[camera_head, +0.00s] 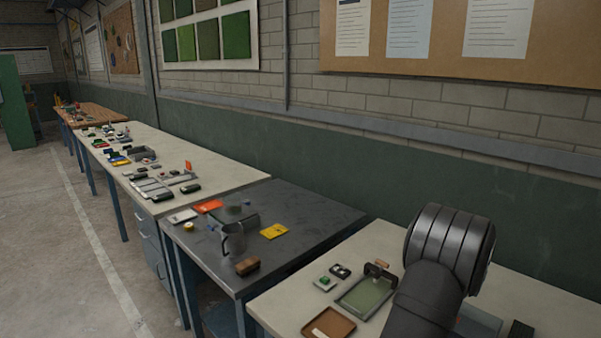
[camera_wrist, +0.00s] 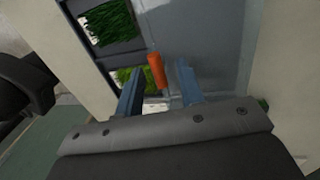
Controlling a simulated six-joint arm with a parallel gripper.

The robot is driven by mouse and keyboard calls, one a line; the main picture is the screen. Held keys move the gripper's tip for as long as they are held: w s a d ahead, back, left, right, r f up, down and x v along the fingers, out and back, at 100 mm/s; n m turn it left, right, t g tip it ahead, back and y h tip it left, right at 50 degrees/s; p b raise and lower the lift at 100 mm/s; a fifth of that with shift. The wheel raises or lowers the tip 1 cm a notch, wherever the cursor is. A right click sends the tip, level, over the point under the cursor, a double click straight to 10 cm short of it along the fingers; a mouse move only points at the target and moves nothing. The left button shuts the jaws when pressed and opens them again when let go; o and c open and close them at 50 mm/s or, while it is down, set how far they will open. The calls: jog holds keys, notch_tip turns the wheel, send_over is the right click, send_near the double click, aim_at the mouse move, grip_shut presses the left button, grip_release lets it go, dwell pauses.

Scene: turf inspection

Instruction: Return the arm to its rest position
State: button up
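My arm (camera_head: 440,262) shows in the head view as a dark, thick, ribbed joint and link at the lower right, above the pale near bench. Its gripper is out of sight there. In the wrist view, my gripper (camera_wrist: 159,76) has two bluish fingers set apart, pointing away from the dark gripper body. An orange piece (camera_wrist: 156,71) shows in the gap between them, with space on both sides. It does not appear to be gripped; how far beyond the fingers it lies is hard to tell.
Green turf patches (camera_wrist: 108,22) in dark frames lie beyond the fingers. On the near bench are a green-based tray (camera_head: 365,297) and a brown tray (camera_head: 329,326). A dark bench (camera_head: 310,215) holds a metal jug (camera_head: 232,241) and a yellow card (camera_head: 274,231). A wall runs behind.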

jog(key=shift+w+d+r, duration=0.15)
jog(key=shift+r, duration=0.4)
notch_tip(320, 180, up, 16)
jog(key=w+d, duration=0.2)
jog(key=f, duration=0.5)
jog(key=s+a+f, duration=0.1)
jog(key=f, duration=0.5)
jog(key=s+a+f, duration=0.1)
jog(key=f, duration=0.4)
jog(key=shift+s+f, duration=0.1)
jog(key=shift+f, duration=0.25)
jog(key=shift+s+a+f, duration=0.15)
jog(key=shift+a+f, duration=0.1)
jog(key=shift+s+a, duration=0.4)
